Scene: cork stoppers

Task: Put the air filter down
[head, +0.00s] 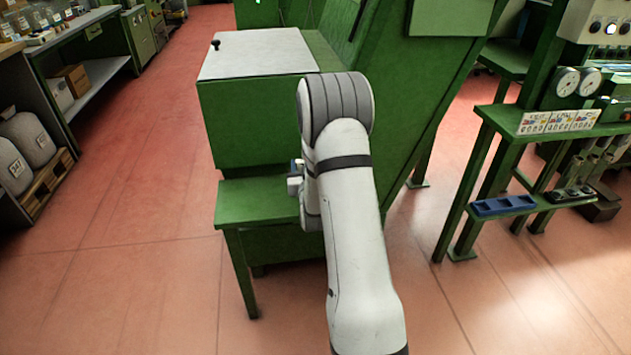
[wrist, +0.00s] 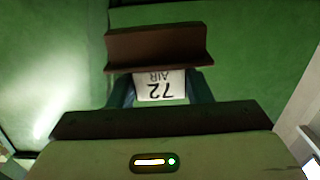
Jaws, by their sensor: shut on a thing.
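The air filter (wrist: 165,93) has a white label reading "72 AIR", upside down in the wrist view, with dark bluish sides. My gripper (wrist: 158,86) is shut on it, one dark jaw above the label and one below in the picture. Most of the filter is hidden by the jaws. Behind it in the wrist view is a plain green surface (wrist: 255,60). I cannot tell whether the filter touches the ledge.
The green machine (head: 245,125) has a pale top plate (head: 260,55) with a black knob. At right, a green stand (head: 490,150) holds gauges and a blue tray (head: 503,206). Shelves with sacks (head: 28,138) line the left. The red floor between is clear.

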